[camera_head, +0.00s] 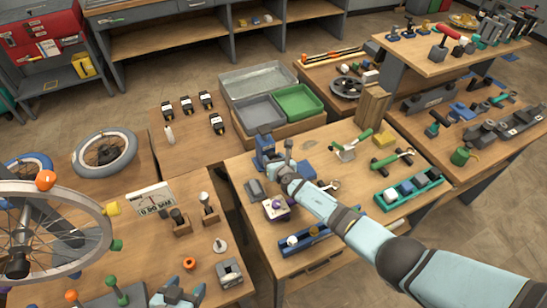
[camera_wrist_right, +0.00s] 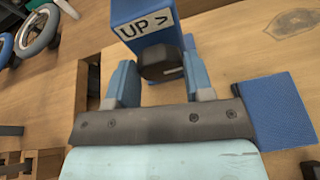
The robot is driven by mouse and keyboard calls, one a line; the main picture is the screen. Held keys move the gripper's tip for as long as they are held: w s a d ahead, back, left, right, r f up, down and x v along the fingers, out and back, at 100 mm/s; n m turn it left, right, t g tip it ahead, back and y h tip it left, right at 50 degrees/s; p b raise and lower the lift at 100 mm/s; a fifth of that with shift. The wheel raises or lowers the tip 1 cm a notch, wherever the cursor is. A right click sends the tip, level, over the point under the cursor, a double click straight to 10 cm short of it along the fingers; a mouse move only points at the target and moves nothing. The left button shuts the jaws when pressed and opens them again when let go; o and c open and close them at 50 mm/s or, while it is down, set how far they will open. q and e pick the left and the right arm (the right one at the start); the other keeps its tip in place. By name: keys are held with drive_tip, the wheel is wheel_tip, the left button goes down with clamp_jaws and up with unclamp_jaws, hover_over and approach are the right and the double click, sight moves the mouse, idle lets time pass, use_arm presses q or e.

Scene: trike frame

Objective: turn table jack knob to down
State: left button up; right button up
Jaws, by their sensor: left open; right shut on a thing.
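The table jack is a blue block (camera_wrist_right: 138,12) with a white label reading "UP >" (camera_wrist_right: 147,25) and a dark round knob (camera_wrist_right: 160,64) below the label. The jack also shows in the head view (camera_head: 264,146) near the left part of the middle bench. My right gripper (camera_wrist_right: 160,84) has one blue finger on each side of the knob and is shut on it. In the head view my right gripper (camera_head: 281,166) is at the jack. My left gripper (camera_head: 178,293) is at the bottom edge of the head view, open and empty, away from the jack.
A blue textured pad (camera_wrist_right: 279,107) lies right of my right gripper in the wrist view. On the middle bench are a purple-white device (camera_head: 276,207), a blue tray (camera_head: 305,240) and a teal tray (camera_head: 408,192). Grey and green bins (camera_head: 297,101) stand behind the jack.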

drive_tip(key=shift+n, duration=0.3)
drive_tip(key=o, duration=0.9)
